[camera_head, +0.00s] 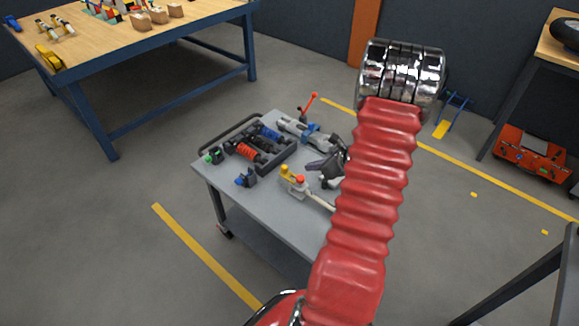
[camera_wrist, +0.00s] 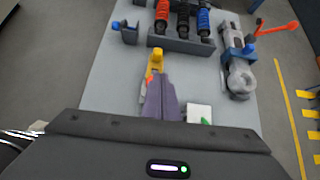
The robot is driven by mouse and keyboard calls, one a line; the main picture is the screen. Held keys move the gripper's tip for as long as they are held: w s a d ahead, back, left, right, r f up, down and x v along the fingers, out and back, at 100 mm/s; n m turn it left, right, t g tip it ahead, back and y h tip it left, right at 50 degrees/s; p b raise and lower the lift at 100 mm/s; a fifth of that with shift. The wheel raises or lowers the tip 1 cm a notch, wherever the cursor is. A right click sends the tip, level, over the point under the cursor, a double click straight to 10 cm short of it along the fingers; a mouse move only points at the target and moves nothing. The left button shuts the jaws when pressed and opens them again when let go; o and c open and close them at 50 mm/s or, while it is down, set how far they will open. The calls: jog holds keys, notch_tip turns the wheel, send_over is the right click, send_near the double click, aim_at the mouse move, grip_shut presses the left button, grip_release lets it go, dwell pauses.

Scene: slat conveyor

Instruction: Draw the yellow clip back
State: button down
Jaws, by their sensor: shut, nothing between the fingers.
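The small yellow clip (camera_head: 285,170) is on the grey cart top, next to a pale tube-like fitting with an orange-red knob (camera_head: 300,181). In the wrist view the yellow clip (camera_wrist: 157,60) stands just beyond the fingertips, near the picture's centre. My gripper (camera_head: 312,166) is shut and empty, with purple-grey fingers pointing toward the clip. In the wrist view my gripper (camera_wrist: 158,80) hides part of the fitting and orange knob. The fingertips look close to the clip; I cannot tell whether they touch it.
A dark tray (camera_head: 278,158) with red, black and blue spring-like parts sits behind the clip. A small blue clamp (camera_head: 245,178) is at left. A grey metal fitting with a blue collar (camera_wrist: 238,60) and an orange-handled lever (camera_wrist: 278,27) are at right. A white block (camera_wrist: 198,112) lies beside the fingers.

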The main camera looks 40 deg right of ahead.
aim_at(286, 170)
jog(key=shift+w+a, duration=0.35)
jog(key=shift+w+f, duration=0.1)
jog(key=x, duration=0.9)
jog(key=shift+w+a+f, duration=0.1)
jog(key=shift+w+f, duration=0.15)
